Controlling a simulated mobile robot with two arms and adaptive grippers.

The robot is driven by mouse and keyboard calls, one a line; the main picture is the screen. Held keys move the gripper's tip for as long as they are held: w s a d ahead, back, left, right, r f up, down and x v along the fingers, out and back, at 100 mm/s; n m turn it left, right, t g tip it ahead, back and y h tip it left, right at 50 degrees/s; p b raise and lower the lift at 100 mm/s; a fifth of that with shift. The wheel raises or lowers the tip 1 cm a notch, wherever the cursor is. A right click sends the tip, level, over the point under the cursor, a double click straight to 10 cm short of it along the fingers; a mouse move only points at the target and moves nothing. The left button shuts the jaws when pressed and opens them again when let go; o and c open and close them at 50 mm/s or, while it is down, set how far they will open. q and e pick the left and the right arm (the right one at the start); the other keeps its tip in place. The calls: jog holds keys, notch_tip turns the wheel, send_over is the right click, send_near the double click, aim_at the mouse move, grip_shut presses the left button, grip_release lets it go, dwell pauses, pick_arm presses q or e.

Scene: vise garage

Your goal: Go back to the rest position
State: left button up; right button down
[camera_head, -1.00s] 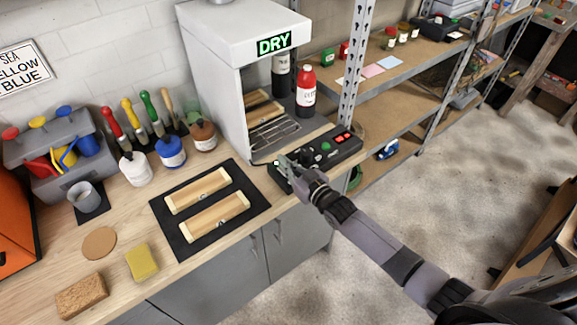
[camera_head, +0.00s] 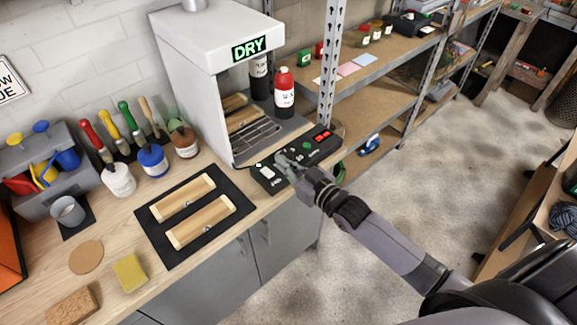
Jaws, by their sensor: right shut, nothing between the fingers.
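My right gripper (camera_head: 287,164) is shut and empty. It is over the front part of the black control box (camera_head: 318,148), which has green and red buttons and a light switch. I cannot tell whether the fingers touch the box. My right arm reaches in from the lower right. My left gripper is not in view.
The box sits on the wooden workbench (camera_head: 112,247) in front of the white drying cabinet (camera_head: 205,55) with a lit DRY sign. A black mat (camera_head: 170,241) holds two wooden pieces. Open floor (camera_head: 400,185) lies right.

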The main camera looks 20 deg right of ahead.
jog(key=s+d+f+m+g+h+b, duration=0.15)
jog(key=s+f, duration=0.35)
jog(key=f, duration=0.7)
jog(key=s+d+f+g+h+b, duration=0.1)
jog(key=s+d+f+g+h, duration=0.3)
jog(key=f, duration=0.8)
jog(key=s+d+f+m+g+y+b, duration=0.15)
jog(key=s+f, duration=0.45)
jog(key=f, duration=0.6)
jog(key=s+a+f+g+b, duration=0.1)
jog(key=s+f+g, duration=0.1)
jog(key=s+f, duration=0.5)
jog(key=s+a+f+n+g+h+b, duration=0.1)
jog(key=s+f+g, duration=0.2)
jog(key=s, duration=1.2)
jog(key=s+a+f+g+b, duration=0.1)
jog(key=s+f+g, duration=0.1)
jog(key=s+f, duration=0.8)
jog(key=shift+s+f+g+h, duration=0.3)
jog(key=shift+s+g+h, duration=0.1)
jog(key=shift+s, duration=0.1)
jog(key=shift+a, duration=0.1)
